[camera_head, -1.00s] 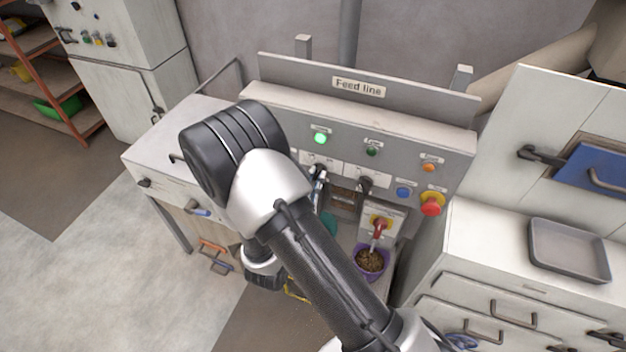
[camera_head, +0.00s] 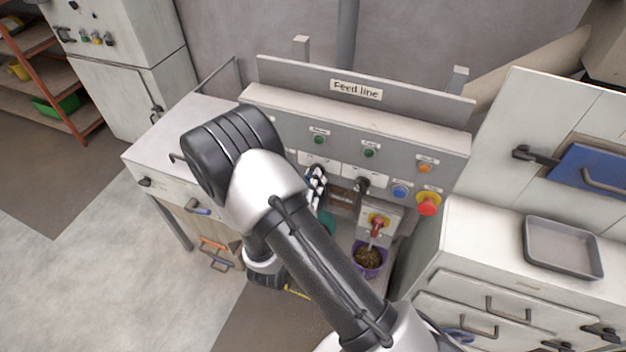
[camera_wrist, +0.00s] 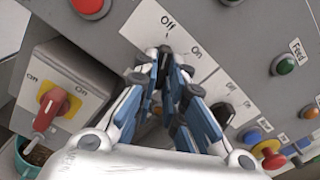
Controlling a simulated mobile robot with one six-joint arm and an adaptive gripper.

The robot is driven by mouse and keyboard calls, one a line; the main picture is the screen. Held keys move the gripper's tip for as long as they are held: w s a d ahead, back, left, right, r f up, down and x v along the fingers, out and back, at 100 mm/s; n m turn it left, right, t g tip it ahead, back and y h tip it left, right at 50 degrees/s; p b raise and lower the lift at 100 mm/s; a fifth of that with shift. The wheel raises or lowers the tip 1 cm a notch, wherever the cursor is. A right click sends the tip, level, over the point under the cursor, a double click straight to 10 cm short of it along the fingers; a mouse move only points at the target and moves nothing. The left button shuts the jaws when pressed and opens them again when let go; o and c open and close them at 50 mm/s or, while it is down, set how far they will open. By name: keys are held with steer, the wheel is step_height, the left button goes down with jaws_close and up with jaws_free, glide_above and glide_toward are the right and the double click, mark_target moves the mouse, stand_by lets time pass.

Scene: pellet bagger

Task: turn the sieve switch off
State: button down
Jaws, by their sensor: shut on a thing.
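My gripper (camera_wrist: 160,62) is shut on the black knob (camera_wrist: 152,52) of a switch on the Feed line panel. The knob is largely hidden by the fingers. The switch's white plate (camera_wrist: 150,20) reads Off and On, and the fingertips are close to Off. In the head view my gripper (camera_head: 317,182) is at the left of two switch plates, partly hidden by my arm. The green lamp (camera_head: 320,139) above that switch is dark. The sieve name cannot be read on any label.
A second black knob (camera_wrist: 222,112) sits close to the right, below a lamp marked Feed (camera_wrist: 285,65). A red-handled rotary switch (camera_wrist: 50,108) is close on the left. A red stop button (camera_head: 428,206) and a purple bowl of pellets (camera_head: 368,258) are to the right.

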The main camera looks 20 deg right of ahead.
stand_by(0.4)
steer(key=c, duration=1.7)
jaws_free()
steer(key=shift+o, duration=0.2)
steer(key=v, duration=1.2)
